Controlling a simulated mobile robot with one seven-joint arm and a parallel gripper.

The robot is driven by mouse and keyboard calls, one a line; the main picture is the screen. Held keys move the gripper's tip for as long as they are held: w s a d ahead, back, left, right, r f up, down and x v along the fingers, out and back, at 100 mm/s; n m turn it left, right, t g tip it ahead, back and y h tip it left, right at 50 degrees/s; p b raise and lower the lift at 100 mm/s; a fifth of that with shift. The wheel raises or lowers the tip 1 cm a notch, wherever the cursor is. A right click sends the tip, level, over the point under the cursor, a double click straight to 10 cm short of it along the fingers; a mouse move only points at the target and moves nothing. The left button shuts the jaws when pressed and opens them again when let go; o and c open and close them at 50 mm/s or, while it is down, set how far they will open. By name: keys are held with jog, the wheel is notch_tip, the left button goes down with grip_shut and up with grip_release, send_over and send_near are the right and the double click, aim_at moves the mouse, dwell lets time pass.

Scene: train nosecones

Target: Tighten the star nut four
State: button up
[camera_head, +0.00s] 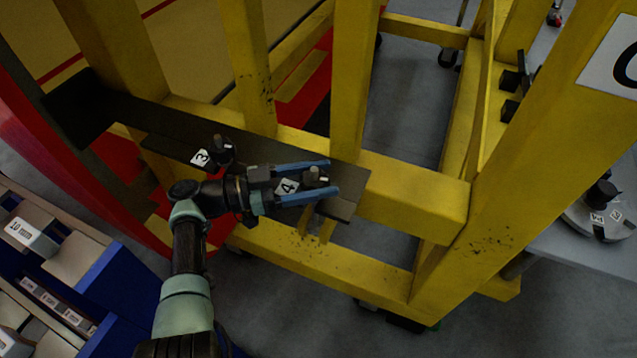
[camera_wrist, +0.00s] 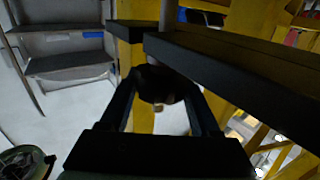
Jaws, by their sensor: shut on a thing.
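Star nut four (camera_head: 315,176) is a small dark knob with a pale stud end, beside a white "4" label (camera_head: 287,187) on the dark bar (camera_head: 349,182) of the yellow frame. My gripper (camera_head: 326,178) reaches in from the left, its two blue fingers on either side of the nut, shut on it. In the wrist view the dark nut (camera_wrist: 160,84) sits between the fingertips, partly in shadow, with a grey stud (camera_wrist: 168,25) past it. Star nut three (camera_head: 221,150) stands on the same bar to the left, near a "3" label.
Yellow frame posts (camera_head: 353,80) rise close behind the bar, and a lower yellow beam (camera_head: 330,265) runs below it. A blue-sided bin rack (camera_head: 125,285) stands at lower left. A grey table (camera_head: 585,255) with a dark numbered part is at right. Grey floor shows between.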

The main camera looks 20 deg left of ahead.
jog(key=shift+a+r, duration=0.2)
jog(key=shift+a, duration=0.05)
jog(key=o, duration=1.4)
jog(key=shift+f, duration=0.15)
jog(key=shift+d, duration=0.1)
notch_tip(320, 180, up, 10)
jog(key=p, duration=0.2)
jog(key=shift+p, duration=0.3)
